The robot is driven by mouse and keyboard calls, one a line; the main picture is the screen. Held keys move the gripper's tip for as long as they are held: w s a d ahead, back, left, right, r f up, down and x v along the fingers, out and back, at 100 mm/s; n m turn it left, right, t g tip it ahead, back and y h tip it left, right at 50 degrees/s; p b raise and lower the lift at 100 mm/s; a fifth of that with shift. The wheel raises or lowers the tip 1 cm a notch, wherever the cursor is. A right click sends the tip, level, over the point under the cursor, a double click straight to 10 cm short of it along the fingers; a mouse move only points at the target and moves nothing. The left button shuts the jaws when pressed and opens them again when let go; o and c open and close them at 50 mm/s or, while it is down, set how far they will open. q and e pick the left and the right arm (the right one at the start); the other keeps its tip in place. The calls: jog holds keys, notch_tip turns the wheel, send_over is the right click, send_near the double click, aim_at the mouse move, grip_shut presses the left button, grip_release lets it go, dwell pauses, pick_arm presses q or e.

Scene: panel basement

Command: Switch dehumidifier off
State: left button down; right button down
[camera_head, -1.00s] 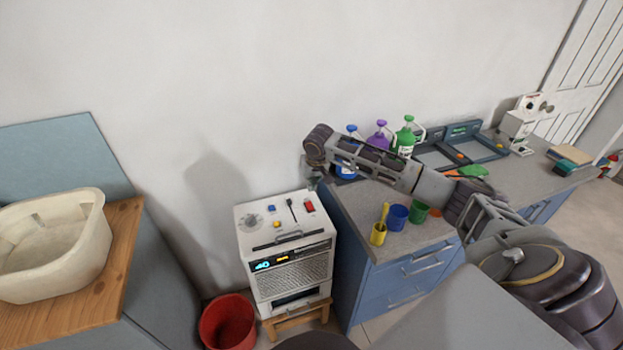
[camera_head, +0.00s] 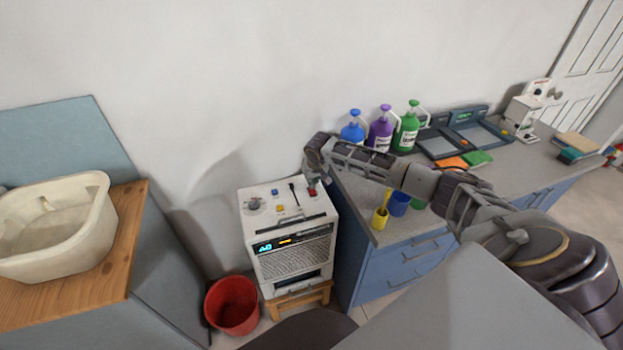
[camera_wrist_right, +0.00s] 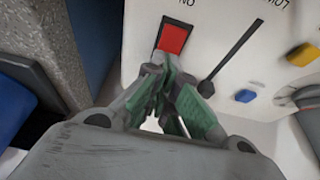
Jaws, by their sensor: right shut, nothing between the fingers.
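The white dehumidifier (camera_head: 290,240) stands on a small wooden stool, its front display (camera_head: 264,247) lit blue and yellow. Its top has a dial, a blue button, a yellow button, a black lever and a red switch (camera_wrist_right: 174,37). In the head view my right gripper (camera_head: 313,187) points down over the top's right rear corner and partly covers the red switch. In the right wrist view the gripper (camera_wrist_right: 166,78) is shut and empty, its tips right at the switch's near edge. I cannot tell whether they touch it. My left gripper is not in view.
A red bucket (camera_head: 232,305) stands on the floor left of the dehumidifier. A blue cabinet (camera_head: 385,275) close on the right carries cups, a blue bottle (camera_head: 352,132), other bottles and trays. A cream basin (camera_head: 60,240) sits on a wooden top at left.

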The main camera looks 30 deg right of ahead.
aim_at(313, 190)
dwell(0.4)
jog(key=shift+w+f+g+p, duration=0.2)
jog(key=shift+f+g+p, duration=0.15)
jog(key=shift+p, duration=0.3)
jog(key=shift+s, duration=0.1)
jog(key=shift+s+r+p, duration=0.3)
jog(key=shift+s+p, duration=0.3)
jog(key=shift+p, duration=0.55)
jog(key=shift+a, duration=0.1)
jog(key=shift+r+p, duration=0.2)
jog(key=shift+p, duration=0.1)
jog(key=shift+p+v, duration=1.8)
jog(key=shift+p, duration=0.2)
jog(key=b+v, duration=0.1)
jog(key=v, duration=0.8)
jog(key=shift+s+r, duration=0.25)
jog(key=shift+r, duration=0.15)
